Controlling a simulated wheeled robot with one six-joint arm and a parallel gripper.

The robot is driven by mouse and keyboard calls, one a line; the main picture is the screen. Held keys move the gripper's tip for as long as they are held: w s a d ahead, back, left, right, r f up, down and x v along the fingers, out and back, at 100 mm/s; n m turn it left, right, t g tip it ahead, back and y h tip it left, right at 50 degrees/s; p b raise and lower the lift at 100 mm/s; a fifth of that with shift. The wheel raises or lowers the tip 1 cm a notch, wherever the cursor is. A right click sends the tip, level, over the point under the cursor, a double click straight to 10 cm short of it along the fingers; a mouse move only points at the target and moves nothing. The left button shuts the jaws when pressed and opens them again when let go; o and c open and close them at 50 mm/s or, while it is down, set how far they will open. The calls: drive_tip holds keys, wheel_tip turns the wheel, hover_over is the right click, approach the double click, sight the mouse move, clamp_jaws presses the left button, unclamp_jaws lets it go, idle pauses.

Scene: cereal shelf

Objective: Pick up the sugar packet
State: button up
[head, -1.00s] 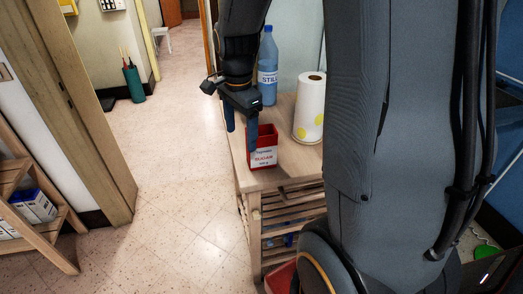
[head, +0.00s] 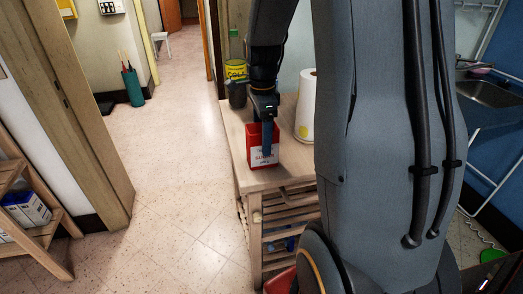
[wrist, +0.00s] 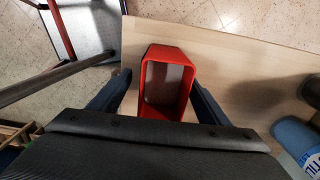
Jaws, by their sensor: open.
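The sugar packet (head: 257,160) is a red box with a white label, standing upright near the front left corner of the wooden cart top (head: 287,178). In the wrist view the packet (wrist: 160,113) shows from above as a red rim around a pale inside. My gripper (wrist: 160,80) is open, with one blue finger on each side of the packet and a small gap visible at each side. In the head view my gripper (head: 264,135) points down over the packet, and a finger covers part of its label.
A paper towel roll (head: 306,110) stands behind and right of the packet. A blue bottle (wrist: 297,138) shows at the right edge of the wrist view. A yellow-labelled container (head: 236,72) is behind my arm. Open floor (head: 175,150) lies left of the cart.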

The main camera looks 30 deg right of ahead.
drive_tip(key=shift+w+d+f+p, duration=0.1)
drive_tip(key=shift+f+p, duration=0.35)
drive_tip(key=shift+f, duration=1.25)
drive_tip(key=shift+w+d+f+p, duration=0.1)
drive_tip(key=shift+f+p, duration=0.35)
drive_tip(key=shift+f, duration=1.2)
drive_tip(key=shift+c, duration=0.2)
drive_tip(key=c, duration=1.4)
drive_tip(key=shift+r, duration=0.2)
wheel_tip(320, 180, up, 10)
drive_tip(key=b, duration=0.2)
drive_tip(key=shift+f, duration=0.2)
